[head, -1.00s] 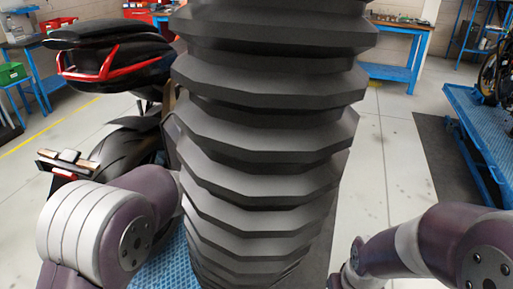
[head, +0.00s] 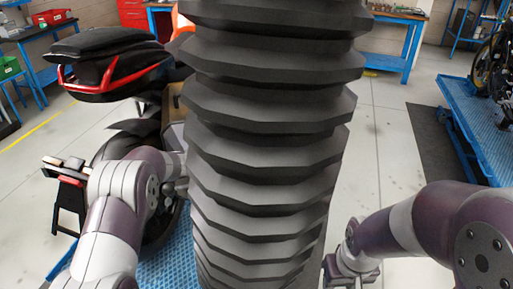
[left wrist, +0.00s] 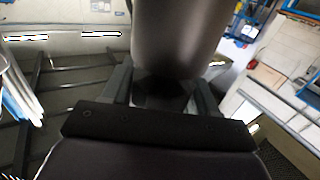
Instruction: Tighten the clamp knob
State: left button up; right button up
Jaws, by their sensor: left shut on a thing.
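In the left wrist view my left gripper (left wrist: 162,99) has its two fingers around a dark, shadowed piece (left wrist: 160,88). It is shut on this piece, which may be the clamp knob; its shape is too dark to be sure. A large dark grey cylinder (left wrist: 180,35) stands just beyond the fingers. In the head view my left arm reaches toward the motorcycle (head: 108,62), and its gripper is hidden behind a black ribbed column. My right gripper (head: 350,272) is low at right, apart from the motorcycle; its jaws are too small to read.
The motorcycle stands by a blue textured platform (head: 170,262). Another blue platform (head: 478,120) with a motorcycle is at right. Blue workbenches (head: 388,38) line the back. The floor (head: 385,150) right of centre is clear. The black ribbed column blocks the middle of the head view.

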pick_arm(q)
jog(key=shift+r+m+g, duration=0.1)
jog(key=shift+m+g, duration=0.4)
jog(key=shift+g, duration=0.6)
jog(key=o, duration=1)
jog(key=shift+s+d, duration=0.1)
jog(key=shift+d, duration=0.05)
jog(key=shift+c, duration=0.2)
jog(key=a+b, duration=0.1)
jog(key=a, duration=0.6)
jog(key=shift+s+a, duration=0.25)
jog(key=shift+s, duration=0.1)
